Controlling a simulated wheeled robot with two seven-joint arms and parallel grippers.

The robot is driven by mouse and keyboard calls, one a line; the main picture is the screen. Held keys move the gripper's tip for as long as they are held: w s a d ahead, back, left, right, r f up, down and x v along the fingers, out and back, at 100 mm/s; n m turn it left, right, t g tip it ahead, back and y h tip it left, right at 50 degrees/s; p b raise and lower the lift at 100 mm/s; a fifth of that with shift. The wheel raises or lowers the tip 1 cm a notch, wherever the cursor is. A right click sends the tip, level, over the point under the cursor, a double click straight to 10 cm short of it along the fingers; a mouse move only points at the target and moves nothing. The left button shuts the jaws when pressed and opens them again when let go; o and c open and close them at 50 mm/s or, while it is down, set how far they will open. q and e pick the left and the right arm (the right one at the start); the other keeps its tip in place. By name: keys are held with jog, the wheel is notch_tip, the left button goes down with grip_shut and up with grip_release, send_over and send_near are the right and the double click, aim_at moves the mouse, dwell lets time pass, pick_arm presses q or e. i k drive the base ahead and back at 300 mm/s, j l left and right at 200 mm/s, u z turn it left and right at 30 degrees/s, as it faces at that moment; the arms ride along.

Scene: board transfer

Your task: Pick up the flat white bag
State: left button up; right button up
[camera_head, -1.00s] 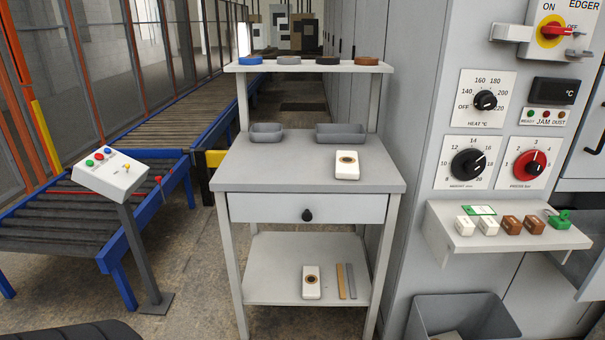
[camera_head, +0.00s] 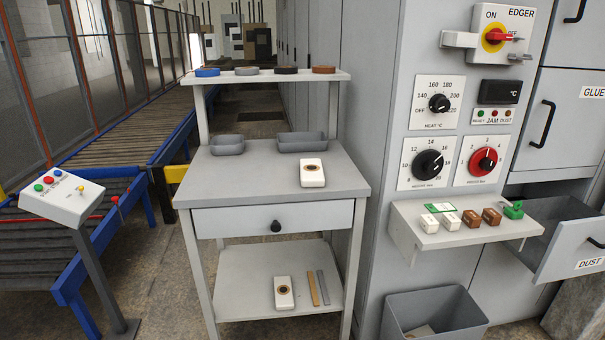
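A white rectangular pack with a round dark-and-tan mark (camera_head: 312,173) lies on the top of the grey workbench (camera_head: 240,178), right of centre. A second, similar white pack (camera_head: 284,293) lies on the bench's lower shelf (camera_head: 240,300), left of two thin strips. I cannot tell from here which of the two is the flat bag. Nothing touches either pack. Neither of my grippers shows in the head view.
Two grey trays (camera_head: 228,145) (camera_head: 302,142) stand at the back of the bench top. A raised shelf above holds several coloured discs. A control post (camera_head: 62,195) stands left, a grey bin (camera_head: 432,312) right, below a small shelf (camera_head: 462,228). A drawer (camera_head: 575,245) stands open at far right.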

aim_at(311, 171)
jog(key=i+l, duration=0.2)
jog(key=l, duration=0.2)
jog(key=i+l, duration=0.2)
jog(key=l, duration=0.2)
jog(key=i+l+z, duration=0.1)
jog(key=l, duration=0.3)
jog(key=i, duration=0.1)
